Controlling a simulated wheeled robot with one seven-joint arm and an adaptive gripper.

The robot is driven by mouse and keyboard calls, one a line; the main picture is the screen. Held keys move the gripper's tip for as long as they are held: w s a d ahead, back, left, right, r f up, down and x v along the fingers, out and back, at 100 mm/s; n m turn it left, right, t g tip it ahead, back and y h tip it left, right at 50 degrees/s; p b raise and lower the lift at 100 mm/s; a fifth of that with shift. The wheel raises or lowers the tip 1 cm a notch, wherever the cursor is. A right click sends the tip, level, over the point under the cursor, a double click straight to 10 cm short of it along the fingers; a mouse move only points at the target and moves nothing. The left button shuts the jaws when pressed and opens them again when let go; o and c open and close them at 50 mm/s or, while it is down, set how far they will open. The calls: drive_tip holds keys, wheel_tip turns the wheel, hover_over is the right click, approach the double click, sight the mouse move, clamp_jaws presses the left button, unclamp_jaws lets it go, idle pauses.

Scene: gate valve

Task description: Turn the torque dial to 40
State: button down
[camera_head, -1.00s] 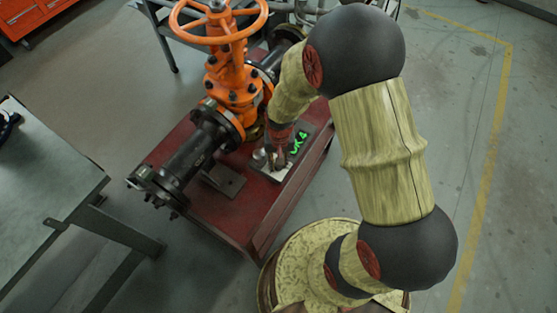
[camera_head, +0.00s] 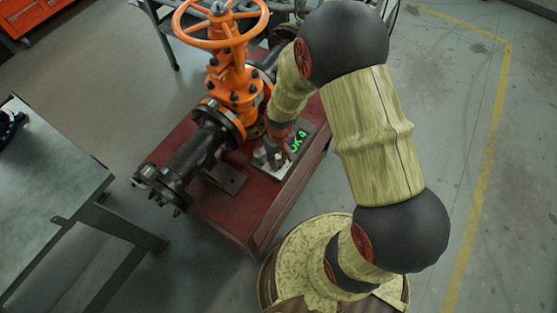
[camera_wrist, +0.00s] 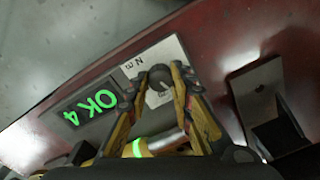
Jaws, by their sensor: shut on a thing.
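The torque dial (camera_wrist: 160,84) is a small dark round knob with a light top face, on a pale plate marked "N m" (camera_wrist: 152,58) in the wrist view. My gripper (camera_wrist: 160,75) has its two yellow-and-dark fingers around the dial, one on each side, shut on it. A dark display (camera_wrist: 88,110) beside the dial shows green text that reads "OK 4" in the wrist view. In the head view my gripper (camera_head: 279,160) is down at the panel (camera_head: 291,160), and the dial is mostly hidden there. The dial's scale numbers cannot be read.
A shiny metal cylinder with a green glowing band (camera_wrist: 165,143) is close to my gripper. The orange gate valve (camera_head: 232,80) with its handwheel stands on the red base (camera_head: 232,205) near my arm. A grey table (camera_head: 50,180) stands at the left. Open floor lies at the right.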

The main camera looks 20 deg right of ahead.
drive_tip(key=c, duration=1.5)
unclamp_jaws()
drive_tip(key=shift+c, duration=0.2)
wheel_tip(320, 180, up, 12)
drive_tip(key=shift+d, duration=0.1)
wheel_tip(320, 180, up, 27)
drive_tip(key=m+t, duration=0.2)
drive_tip(key=t, duration=0.4)
hover_over(279, 163)
drive_tip(key=s, duration=1.4)
drive_tip(key=shift+w, duration=0.1)
